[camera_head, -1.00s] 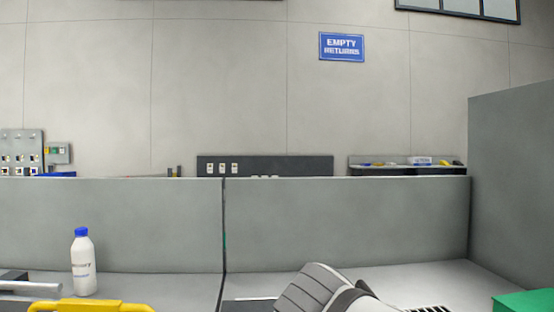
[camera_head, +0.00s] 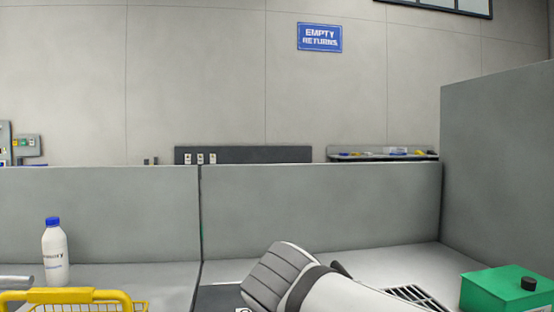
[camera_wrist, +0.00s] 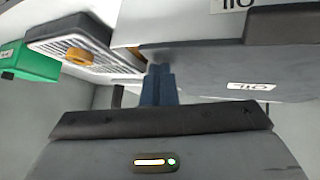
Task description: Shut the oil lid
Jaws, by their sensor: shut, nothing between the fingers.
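In the wrist view, a grey panel (camera_wrist: 215,68) with a white label reading like "OIL" (camera_wrist: 251,87) fills the right side. A second label, upside down and cut off by the frame, is on a pale surface (camera_wrist: 185,20) at the top. I cannot tell for sure which part is the lid or how far it stands open. My gripper (camera_wrist: 160,72) is shut and empty, its dark blue fingers together at the panel's left end. I cannot tell whether they touch it. In the head view only my arm shows, and the oil lid is not visible.
A green box (camera_head: 500,288) with a black cap stands at right, near a dark grate (camera_head: 418,296). A white bottle (camera_head: 55,257) and yellow basket (camera_head: 60,295) are at left. Grey partitions (camera_head: 320,205) stand behind.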

